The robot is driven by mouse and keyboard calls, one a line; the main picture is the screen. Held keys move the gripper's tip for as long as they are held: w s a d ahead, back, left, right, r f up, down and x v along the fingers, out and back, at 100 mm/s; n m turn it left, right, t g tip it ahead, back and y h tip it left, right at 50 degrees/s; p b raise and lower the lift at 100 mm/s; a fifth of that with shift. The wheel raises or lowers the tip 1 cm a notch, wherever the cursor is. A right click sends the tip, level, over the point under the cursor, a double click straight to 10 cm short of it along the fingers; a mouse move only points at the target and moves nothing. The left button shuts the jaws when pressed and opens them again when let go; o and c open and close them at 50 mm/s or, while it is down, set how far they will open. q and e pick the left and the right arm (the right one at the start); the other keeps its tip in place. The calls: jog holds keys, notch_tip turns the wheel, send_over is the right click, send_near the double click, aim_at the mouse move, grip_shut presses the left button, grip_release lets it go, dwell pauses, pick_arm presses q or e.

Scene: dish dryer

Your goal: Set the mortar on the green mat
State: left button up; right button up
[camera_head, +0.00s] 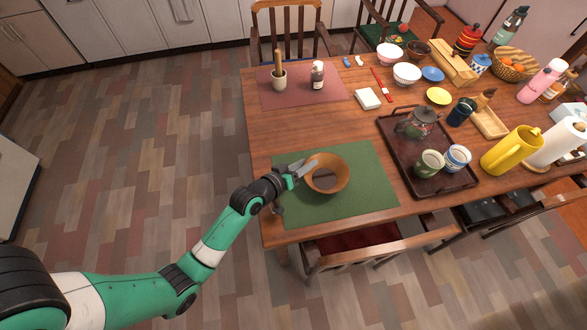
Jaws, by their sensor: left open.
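A wide brown bowl, which I take to be the mortar (339,179), stands upright on the green mat (365,205), left of the mat's middle. Its inside is darker and looks empty. My left gripper (308,168) reaches in from the left and is open at the bowl's upper left rim. The fingertips overlap the rim in this view, and I cannot tell if they touch it. My right gripper is not in view.
A pale cup (279,84) holding a wooden stick and a small bottle (317,75) stand on the red mat behind. The mat's right side is clear.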

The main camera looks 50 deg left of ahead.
pick_arm(q)
jog(key=p+v, duration=0.3)
jog(key=v, duration=0.8)
jog(key=w+d+r+m+t, duration=0.15)
jog(key=w+r, duration=0.25)
jog(key=r, duration=0.5)
jog(key=w+d+r+m+t+h, duration=0.1)
jog(key=w+r+m+t, duration=0.15)
jog(key=r, duration=0.65)
jog(key=w+d+r+m+t, duration=0.1)
jog(key=w+r+t, duration=0.1)
jog(key=w+r, duration=0.45)
jog(key=s+d+r+m+t+h, duration=0.1)
jog(key=s+d+r+t, duration=0.1)
jog(key=r, duration=0.9)
jog(key=s+d+r+m+t+h, duration=0.1)
jog(key=s+d+r+m+t, duration=0.1)
jog(key=r, duration=1)
jog(key=s+d+r+m+t+h, duration=0.1)
jog(key=s+d+r+t, duration=0.2)
jog(key=r, duration=0.9)
jog(key=s+d, duration=0.2)
jog(key=s, duration=0.2)
jog(key=shift+d+m+t, duration=0.25)
jog(key=shift+m+t, duration=0.15)
